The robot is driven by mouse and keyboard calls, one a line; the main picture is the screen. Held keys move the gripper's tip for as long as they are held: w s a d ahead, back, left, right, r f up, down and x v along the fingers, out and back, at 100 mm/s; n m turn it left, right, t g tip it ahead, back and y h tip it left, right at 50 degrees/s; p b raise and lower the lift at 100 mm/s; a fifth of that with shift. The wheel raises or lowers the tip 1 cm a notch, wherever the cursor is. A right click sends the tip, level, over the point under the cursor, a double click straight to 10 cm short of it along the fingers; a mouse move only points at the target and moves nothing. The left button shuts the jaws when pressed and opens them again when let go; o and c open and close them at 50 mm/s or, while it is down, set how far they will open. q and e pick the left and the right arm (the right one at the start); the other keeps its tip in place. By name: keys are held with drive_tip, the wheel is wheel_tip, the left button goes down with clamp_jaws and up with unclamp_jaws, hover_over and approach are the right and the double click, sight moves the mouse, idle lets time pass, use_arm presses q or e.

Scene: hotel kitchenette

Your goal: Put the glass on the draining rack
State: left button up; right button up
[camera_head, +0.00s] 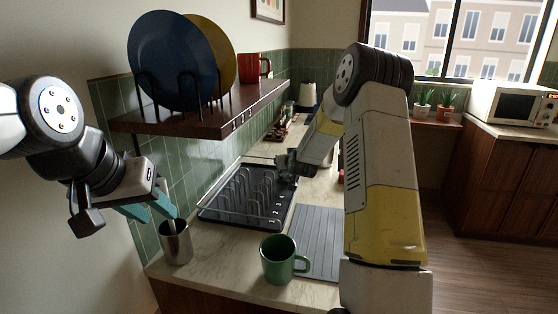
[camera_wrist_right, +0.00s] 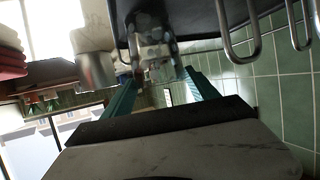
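The clear glass (camera_wrist_right: 157,50) shows in the right wrist view between the teal fingertips of my right gripper (camera_wrist_right: 161,76). Both fingers appear to meet its sides, so the gripper looks shut on it. In the head view my right gripper (camera_head: 286,163) is at the far right edge of the black draining rack (camera_head: 238,222), and the glass is hard to make out there. The rack's wire loops look empty. Its dark tray (camera_wrist_right: 205,15) lies behind the glass in the wrist view.
The metal cup (camera_head: 175,242) stands at the counter's left front. A green mug (camera_head: 279,259) stands before the grey ridged mat (camera_head: 318,240). A shelf (camera_head: 200,121) with a blue plate (camera_head: 170,62), yellow plate (camera_head: 222,50) and red mug (camera_head: 252,68) overhangs the rack's left side.

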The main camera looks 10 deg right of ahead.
drive_tip(key=o, duration=0.3)
drive_tip(key=shift+r, duration=0.15)
drive_tip(key=shift+s+r, duration=0.15)
drive_tip(key=shift+s, duration=0.1)
drive_tip(key=s+a+r+g, duration=0.1)
drive_tip(key=s+r, duration=0.3)
drive_tip(key=s, duration=0.4)
drive_tip(key=s+a+r+g+y, duration=0.1)
drive_tip(key=s+r, duration=0.4)
drive_tip(key=s, duration=0.3)
drive_tip(key=s+a+r+g, duration=0.15)
drive_tip(key=s+r, duration=0.25)
drive_tip(key=s, duration=0.4)
drive_tip(key=s+g, duration=0.1)
drive_tip(key=s, duration=0.6)
drive_tip(key=s+r+g, duration=0.1)
drive_tip(key=s, duration=0.7)
drive_tip(key=s+a+g+y, duration=0.1)
drive_tip(key=s+g, duration=0.1)
drive_tip(key=s, duration=0.5)
drive_tip(key=shift+s+r+n, duration=0.2)
drive_tip(key=shift+s+n, duration=0.1)
drive_tip(key=shift+s, duration=0.05)
